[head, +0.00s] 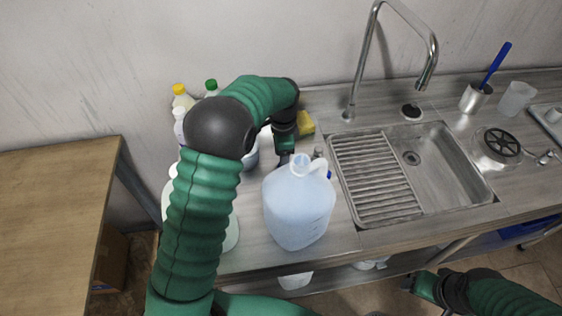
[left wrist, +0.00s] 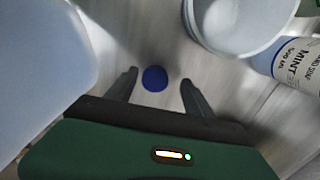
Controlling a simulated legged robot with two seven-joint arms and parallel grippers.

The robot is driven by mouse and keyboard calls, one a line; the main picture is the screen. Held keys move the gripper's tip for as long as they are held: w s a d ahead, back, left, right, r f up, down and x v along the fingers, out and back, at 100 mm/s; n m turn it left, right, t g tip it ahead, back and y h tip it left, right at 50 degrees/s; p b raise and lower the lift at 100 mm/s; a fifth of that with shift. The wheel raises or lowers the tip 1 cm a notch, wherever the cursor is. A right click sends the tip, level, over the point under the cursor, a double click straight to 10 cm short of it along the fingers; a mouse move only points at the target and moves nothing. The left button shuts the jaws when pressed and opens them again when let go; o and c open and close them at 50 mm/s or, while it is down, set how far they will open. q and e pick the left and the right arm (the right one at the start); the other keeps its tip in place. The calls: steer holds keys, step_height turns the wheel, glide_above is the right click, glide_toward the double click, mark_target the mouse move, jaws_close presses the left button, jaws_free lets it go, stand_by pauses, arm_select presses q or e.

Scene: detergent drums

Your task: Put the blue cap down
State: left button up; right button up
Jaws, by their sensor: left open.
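The blue cap (left wrist: 154,78) lies on the grey counter in the left wrist view, seen between my two finger tips. My left gripper (left wrist: 160,88) is open, with a gap on each side of the cap. In the head view my left gripper (head: 286,158) points down just behind the translucent jug (head: 297,208). A small blue patch shows at the jug's right edge there; I cannot tell if it is the cap. The jug's open neck has no cap on it. My right gripper (head: 412,284) is at the lower right, away from the counter top; its jaws are unclear.
The jug stands close on the left in the wrist view; a white tub (left wrist: 238,25) and a soap bottle (left wrist: 285,55) stand on the right. A yellow sponge (head: 305,123) lies behind the gripper. The sink (head: 440,160) with its ribbed drainer is to the right.

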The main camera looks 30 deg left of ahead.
arm_select(q)
step_height(320, 180, up, 10)
steer(key=shift+d+f, duration=0.15)
steer(key=shift+f, duration=0.05)
steer(key=shift+r+p, duration=0.1)
steer(key=shift+p, duration=0.25)
